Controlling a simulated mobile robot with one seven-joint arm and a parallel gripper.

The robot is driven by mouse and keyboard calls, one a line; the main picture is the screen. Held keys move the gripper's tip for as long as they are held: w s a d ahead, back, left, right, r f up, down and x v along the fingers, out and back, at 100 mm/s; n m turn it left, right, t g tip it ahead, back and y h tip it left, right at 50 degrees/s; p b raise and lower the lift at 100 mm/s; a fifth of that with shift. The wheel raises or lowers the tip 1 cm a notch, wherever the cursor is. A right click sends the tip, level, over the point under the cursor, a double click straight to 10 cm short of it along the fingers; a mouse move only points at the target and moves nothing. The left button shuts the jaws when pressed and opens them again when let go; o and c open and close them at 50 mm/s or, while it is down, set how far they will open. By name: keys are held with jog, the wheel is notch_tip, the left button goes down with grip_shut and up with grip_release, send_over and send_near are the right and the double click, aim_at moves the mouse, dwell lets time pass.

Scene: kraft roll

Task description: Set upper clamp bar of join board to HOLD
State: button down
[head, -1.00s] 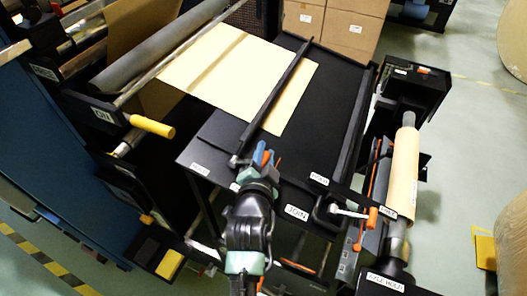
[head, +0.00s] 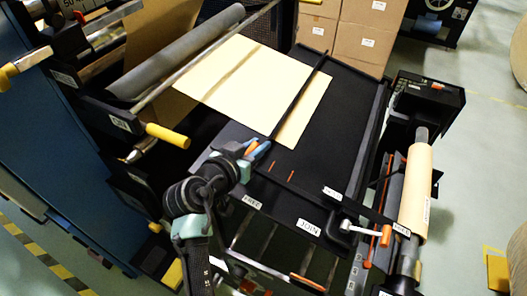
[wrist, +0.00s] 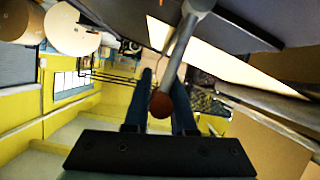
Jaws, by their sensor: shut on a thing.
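The join board (head: 330,130) is a black sloping table with a cream paper sheet (head: 235,75) on it. The upper clamp bar (head: 302,90) is a thin dark bar lying across the right part of the sheet. My gripper (head: 256,151) is at the bar's near end and hides that end. In the wrist view its two blue fingers (wrist: 164,98) are shut on a grey lever (wrist: 180,50), around its red-brown ball knob (wrist: 162,104). Small white labels sit on the board's front edge, one left (head: 251,202) and one right (head: 332,193); their words are hard to read.
A roller with a yellow handle (head: 168,135) is at the left. A white lever with an orange knob (head: 386,236) sits at the front right, beside a cream roll (head: 415,190). Cardboard boxes (head: 355,35) stand behind. Two short orange marks (head: 281,171) lie near my gripper.

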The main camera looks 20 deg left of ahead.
jog(key=shift+a+n+h, duration=0.3)
jog(key=shift+a+n, duration=0.25)
jog(key=shift+n, duration=0.05)
jog(key=shift+r, duration=0.1)
jog(key=c, duration=0.8)
grip_release()
jog(key=shift+a, duration=0.1)
jog(key=shift+o, duration=0.2)
jog(key=b+v, duration=0.3)
jog(key=v, duration=1)
